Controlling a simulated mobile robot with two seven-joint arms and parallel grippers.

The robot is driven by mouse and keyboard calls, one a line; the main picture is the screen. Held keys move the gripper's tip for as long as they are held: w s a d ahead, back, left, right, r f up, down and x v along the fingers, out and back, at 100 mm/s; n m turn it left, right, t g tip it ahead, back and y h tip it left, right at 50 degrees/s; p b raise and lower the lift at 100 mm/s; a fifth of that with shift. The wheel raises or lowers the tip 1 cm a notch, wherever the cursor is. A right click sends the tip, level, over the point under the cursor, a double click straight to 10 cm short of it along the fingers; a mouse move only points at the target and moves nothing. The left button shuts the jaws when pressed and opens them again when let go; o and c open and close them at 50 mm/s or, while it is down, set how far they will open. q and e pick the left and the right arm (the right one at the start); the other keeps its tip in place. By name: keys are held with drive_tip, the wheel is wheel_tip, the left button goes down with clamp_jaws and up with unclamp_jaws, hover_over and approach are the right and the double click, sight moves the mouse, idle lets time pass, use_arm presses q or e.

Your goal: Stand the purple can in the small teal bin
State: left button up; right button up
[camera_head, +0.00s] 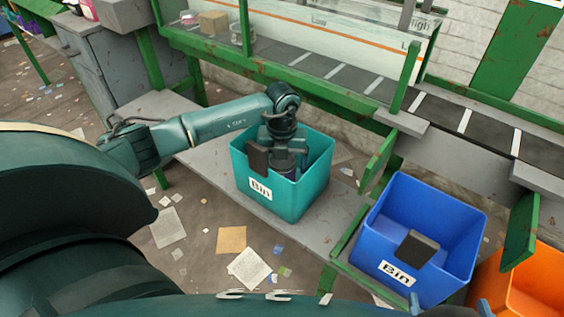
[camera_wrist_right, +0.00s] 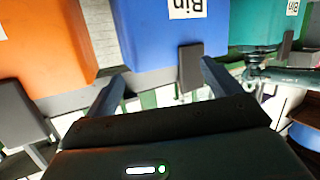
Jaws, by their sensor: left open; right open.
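The teal bin (camera_head: 305,192) stands on the grey ledge left of the blue bin, and its "Bin" label faces me. It also shows upside down at the top right of the right wrist view (camera_wrist_right: 258,28). My left gripper (camera_head: 288,160) reaches down into the teal bin from above and is open. A small dark purple surface, seemingly the purple can (camera_head: 290,172), shows just below its fingers inside the bin. Most of it is hidden by the gripper and the bin wall, so its base and tilt cannot be told. My right gripper (camera_wrist_right: 162,85) is open and empty, facing the blue bin.
The blue bin (camera_head: 465,220) and the orange bin (camera_head: 545,280) stand to the right, with green posts between. The conveyor belt (camera_head: 350,78) runs behind, with a brown box (camera_head: 213,23) at its far left. Paper scraps litter the floor.

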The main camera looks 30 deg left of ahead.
use_arm(q)
wheel_tip(320, 180, up, 12)
drive_tip(key=p, duration=0.2)
drive_tip(key=shift+r+p, duration=0.15)
drive_tip(key=shift+p, duration=0.15)
use_arm(e)
drive_tip(key=shift+s+d+r+m+g+h, duration=0.15)
drive_tip(key=shift+s+d+r+m, duration=0.1)
drive_tip(key=shift+r, duration=0.2)
drive_tip(key=shift+s+d+r+m+g+h, duration=0.15)
drive_tip(key=shift+d+r, duration=0.05)
drive_tip(key=shift+r, duration=0.25)
drive_tip(key=shift+s+a, duration=0.15)
drive_tip(key=shift+s, duration=0.05)
